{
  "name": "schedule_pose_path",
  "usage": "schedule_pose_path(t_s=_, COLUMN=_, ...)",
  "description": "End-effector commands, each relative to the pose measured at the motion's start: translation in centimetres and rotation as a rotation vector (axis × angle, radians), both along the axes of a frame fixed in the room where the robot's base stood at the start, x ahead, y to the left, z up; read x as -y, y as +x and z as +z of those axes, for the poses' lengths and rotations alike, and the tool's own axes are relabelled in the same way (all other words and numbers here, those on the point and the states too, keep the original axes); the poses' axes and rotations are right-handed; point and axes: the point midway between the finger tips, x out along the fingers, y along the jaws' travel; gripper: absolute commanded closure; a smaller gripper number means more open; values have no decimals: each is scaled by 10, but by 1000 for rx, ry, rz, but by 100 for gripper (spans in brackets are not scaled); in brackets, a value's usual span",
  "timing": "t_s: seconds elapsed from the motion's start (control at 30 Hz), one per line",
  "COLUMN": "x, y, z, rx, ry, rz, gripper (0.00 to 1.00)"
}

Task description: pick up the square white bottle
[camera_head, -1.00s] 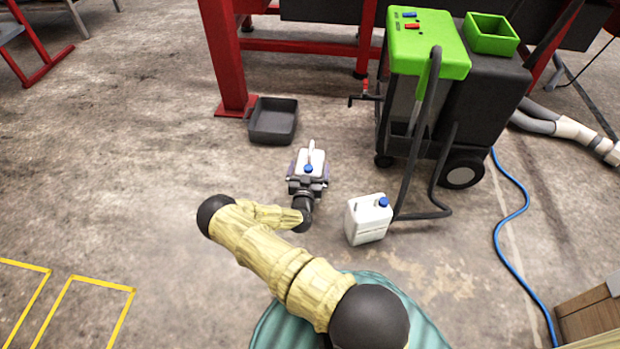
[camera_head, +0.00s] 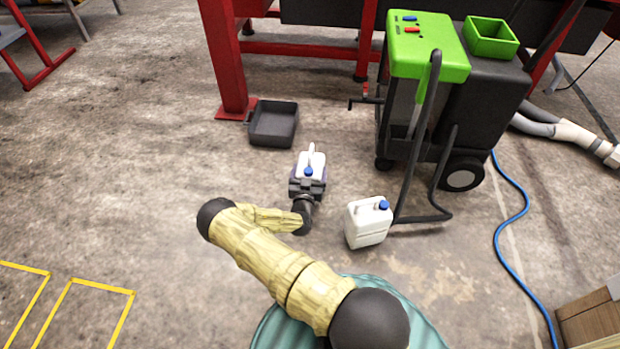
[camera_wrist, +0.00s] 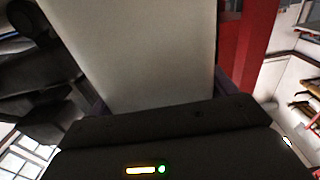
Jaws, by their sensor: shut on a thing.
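A second white bottle (camera_head: 367,226), boxy with a blue cap and a handle, stands on the floor to the right, apart from my gripper.
A black tray (camera_head: 273,138) lies behind the held bottle, near a red post (camera_head: 226,60). A green-topped cart (camera_head: 428,60) with a dark hose stands at the right back. A blue hose (camera_head: 522,200) runs along the floor at right.

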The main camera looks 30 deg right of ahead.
Motion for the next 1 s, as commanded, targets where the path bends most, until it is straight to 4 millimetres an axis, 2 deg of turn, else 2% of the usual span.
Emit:
schedule_pose_path(t_s=0.17, x=0, y=1, z=5, rx=6, ry=-3, rz=1, gripper=87)
schedule_pose_path(t_s=0.37, x=0, y=1, z=21, rx=7, ry=-2, rz=0, gripper=87)
schedule_pose_path(t_s=0.8, x=1, y=1, z=86, rx=7, ry=-2, rz=0, gripper=87)
schedule_pose_path(t_s=1.0, x=1, y=1, z=102, rx=7, ry=-2, rz=0, gripper=87)
